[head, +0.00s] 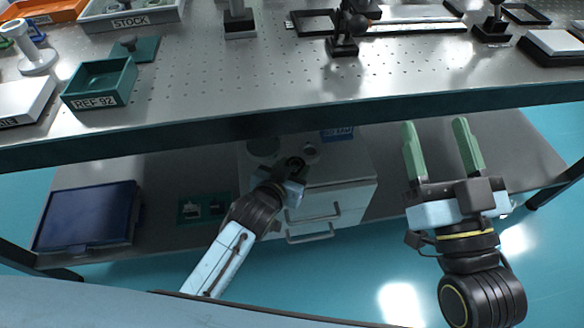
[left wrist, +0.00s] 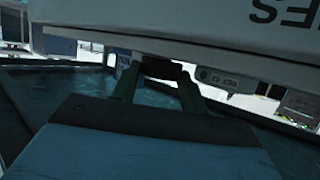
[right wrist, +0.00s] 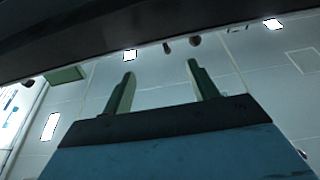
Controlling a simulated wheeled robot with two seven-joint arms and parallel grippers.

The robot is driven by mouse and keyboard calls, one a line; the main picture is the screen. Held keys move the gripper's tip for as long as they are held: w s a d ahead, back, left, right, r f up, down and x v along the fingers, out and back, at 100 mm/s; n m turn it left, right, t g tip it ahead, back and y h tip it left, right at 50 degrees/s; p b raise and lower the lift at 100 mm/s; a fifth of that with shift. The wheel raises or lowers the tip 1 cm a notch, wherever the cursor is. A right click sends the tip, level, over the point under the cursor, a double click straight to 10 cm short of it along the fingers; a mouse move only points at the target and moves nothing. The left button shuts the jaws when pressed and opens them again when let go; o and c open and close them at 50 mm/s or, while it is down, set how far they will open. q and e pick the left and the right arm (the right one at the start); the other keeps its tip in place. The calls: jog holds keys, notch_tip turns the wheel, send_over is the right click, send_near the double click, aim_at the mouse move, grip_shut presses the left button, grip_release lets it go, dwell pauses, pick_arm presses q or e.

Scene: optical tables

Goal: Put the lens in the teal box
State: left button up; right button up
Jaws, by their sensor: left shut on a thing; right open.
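The open teal box (head: 101,84), labelled REF 92, stands on the upper table at the left and looks empty. A teal lid (head: 136,48) with a knob lies behind it. My left gripper (head: 294,166) reaches below the tabletop, over the white drawer unit. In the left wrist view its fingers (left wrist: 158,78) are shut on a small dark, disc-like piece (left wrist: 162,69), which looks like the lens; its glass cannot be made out. My right gripper (head: 440,140) is open and empty in front of the table's right part. Its parted fingers show in the right wrist view (right wrist: 160,85).
The table's front edge (head: 300,120) overhangs my left gripper. The white drawer unit (head: 335,190) stands on the lower shelf, with a dark blue case (head: 88,215) to its left. A STOCK tray (head: 130,20) and black optics mounts (head: 342,45) occupy the tabletop.

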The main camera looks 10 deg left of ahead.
pick_arm(q)
jog(key=o, duration=0.5)
jog(key=shift+f, duration=0.15)
jog(key=o, duration=0.5)
